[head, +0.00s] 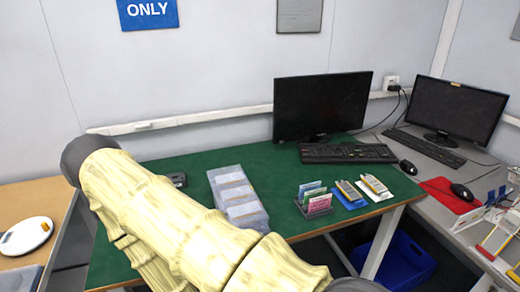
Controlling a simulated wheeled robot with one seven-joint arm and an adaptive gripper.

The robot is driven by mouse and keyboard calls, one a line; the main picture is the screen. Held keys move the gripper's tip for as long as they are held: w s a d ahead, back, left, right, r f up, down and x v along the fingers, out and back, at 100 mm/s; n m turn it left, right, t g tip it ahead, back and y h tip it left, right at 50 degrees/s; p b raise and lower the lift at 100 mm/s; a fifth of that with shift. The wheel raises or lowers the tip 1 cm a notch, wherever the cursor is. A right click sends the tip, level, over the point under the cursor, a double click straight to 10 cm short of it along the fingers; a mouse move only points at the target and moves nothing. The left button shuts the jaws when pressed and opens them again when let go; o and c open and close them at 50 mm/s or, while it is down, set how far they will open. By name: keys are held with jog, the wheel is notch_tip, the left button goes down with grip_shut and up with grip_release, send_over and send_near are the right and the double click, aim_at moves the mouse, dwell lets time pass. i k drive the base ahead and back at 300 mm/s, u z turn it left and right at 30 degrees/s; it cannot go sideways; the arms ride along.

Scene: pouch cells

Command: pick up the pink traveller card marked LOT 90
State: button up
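A pink card (319,205) stands at the front of a small rack on the green-topped desk (190,180), right of the middle of the head view. Its marking is too small to read, so I cannot confirm LOT 90. Green and blue cards (313,189) stand behind it in the same rack. My arm, in a cream sleeve, crosses the lower left and middle of the view. My gripper is not in view.
A clear box of white packs (238,197) stands left of the rack. Blue and white trays with small devices (348,194) lie to its right. A monitor (321,105) and keyboard (347,153) are behind. A blue bin (405,265) sits below the desk.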

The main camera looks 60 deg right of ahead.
aim_at(323, 203)
jog(key=u, duration=0.35)
jog(key=k, duration=0.8)
jog(key=z, duration=1.05)
